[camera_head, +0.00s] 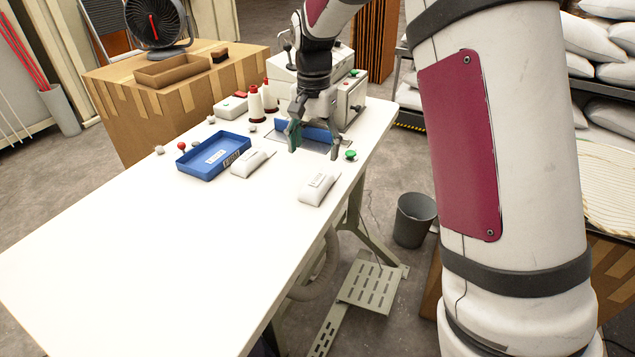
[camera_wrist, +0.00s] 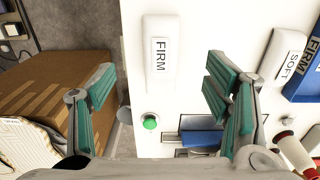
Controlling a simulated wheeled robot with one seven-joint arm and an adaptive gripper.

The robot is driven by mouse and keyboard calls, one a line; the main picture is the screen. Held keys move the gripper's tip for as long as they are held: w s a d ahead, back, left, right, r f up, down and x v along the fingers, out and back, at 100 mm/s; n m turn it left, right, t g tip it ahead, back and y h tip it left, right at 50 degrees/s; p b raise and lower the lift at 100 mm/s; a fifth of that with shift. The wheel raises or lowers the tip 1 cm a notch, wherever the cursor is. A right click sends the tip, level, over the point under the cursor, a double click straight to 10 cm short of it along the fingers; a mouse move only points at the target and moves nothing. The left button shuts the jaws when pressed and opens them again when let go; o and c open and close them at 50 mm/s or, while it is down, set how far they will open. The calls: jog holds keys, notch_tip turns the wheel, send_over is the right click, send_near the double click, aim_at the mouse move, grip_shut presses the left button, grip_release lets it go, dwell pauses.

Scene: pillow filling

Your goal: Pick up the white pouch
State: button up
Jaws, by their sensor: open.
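Two white pouches lie on the white table. One pouch (camera_head: 318,189) is near the table's right edge; it appears in the wrist view as the pouch labelled FIRM (camera_wrist: 158,75). The other (camera_head: 252,163) lies against the blue tray; its label reads SOFT in the wrist view (camera_wrist: 281,55). My gripper (camera_head: 314,145) is open and empty, above the table by the sewing machine, behind the FIRM pouch in the head view. In the wrist view my fingers (camera_wrist: 160,90) stand wide apart, with the FIRM pouch ahead of the gap between them.
The blue tray (camera_head: 190,164) lies left of the pouches. A green button (camera_head: 351,155), thread cones (camera_head: 256,103) and the sewing machine (camera_head: 346,100) stand near my gripper. A grey bin (camera_head: 414,220) is on the floor at right. The table's near left is clear.

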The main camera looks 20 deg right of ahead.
aim_at(314, 183)
notch_tip(314, 183, down, 12)
jog(key=shift+w+r+p, duration=0.1)
jog(key=shift+p, duration=0.45)
jog(key=c, duration=1.1)
